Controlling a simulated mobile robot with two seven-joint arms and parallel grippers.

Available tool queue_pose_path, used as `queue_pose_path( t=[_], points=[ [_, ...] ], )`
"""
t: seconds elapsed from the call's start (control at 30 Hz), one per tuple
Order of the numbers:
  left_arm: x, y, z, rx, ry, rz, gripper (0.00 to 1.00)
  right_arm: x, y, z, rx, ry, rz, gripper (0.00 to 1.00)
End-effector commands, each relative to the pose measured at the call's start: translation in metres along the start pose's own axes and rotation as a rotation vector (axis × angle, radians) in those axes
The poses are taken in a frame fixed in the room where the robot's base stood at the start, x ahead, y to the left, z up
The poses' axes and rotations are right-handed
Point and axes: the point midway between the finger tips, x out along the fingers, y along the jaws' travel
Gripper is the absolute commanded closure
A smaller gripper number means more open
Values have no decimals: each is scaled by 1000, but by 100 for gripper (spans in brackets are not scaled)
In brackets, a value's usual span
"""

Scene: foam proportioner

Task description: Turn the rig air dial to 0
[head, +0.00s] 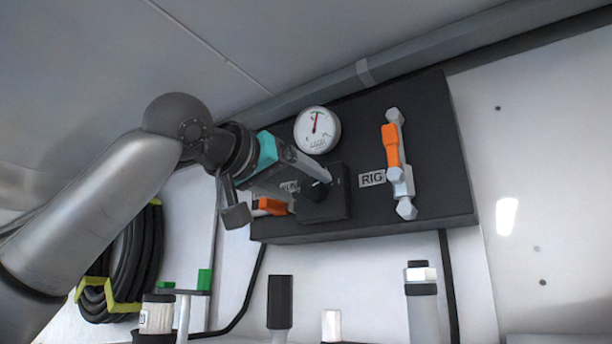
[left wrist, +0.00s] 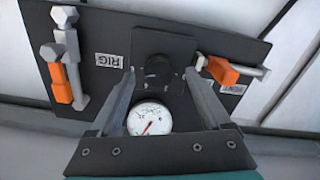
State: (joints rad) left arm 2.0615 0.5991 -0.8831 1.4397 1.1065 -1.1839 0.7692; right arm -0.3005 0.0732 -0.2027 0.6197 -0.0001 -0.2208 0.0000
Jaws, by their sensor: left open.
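The rig air dial is a dark round knob (left wrist: 158,70) on a small black box (head: 335,200) mounted on the black panel (head: 430,110). My left gripper (head: 318,182) reaches in from the left and is at the dial. In the left wrist view its two fingers (left wrist: 160,78) are spread, with the knob between their tips. I cannot tell whether either finger touches it. The knob is mostly hidden by the gripper in the head view, and its setting cannot be read. A white gauge (head: 317,130) with a red needle sits above it. My right gripper is not in view.
Right of the dial are a RIG label (head: 372,179) and a valve with an orange handle (head: 391,145). Another orange handle (head: 271,206) is left of the box, close to my gripper. A coiled black hose (head: 130,255) hangs lower left. Several fittings stand below the panel.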

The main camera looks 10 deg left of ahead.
Motion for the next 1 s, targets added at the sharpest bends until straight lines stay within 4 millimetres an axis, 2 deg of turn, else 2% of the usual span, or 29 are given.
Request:
queue_pose_path(
  t=[0.2, 0.5, 1.0],
  points=[
    [18, 1, -1, 0, 0, 1, 19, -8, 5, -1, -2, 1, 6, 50],
    [21, 0, 0, 0, 0, 1, 19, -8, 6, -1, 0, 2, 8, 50],
    [20, 0, 0, 0, 1, 0, 75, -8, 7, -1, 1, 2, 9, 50]
  ],
)
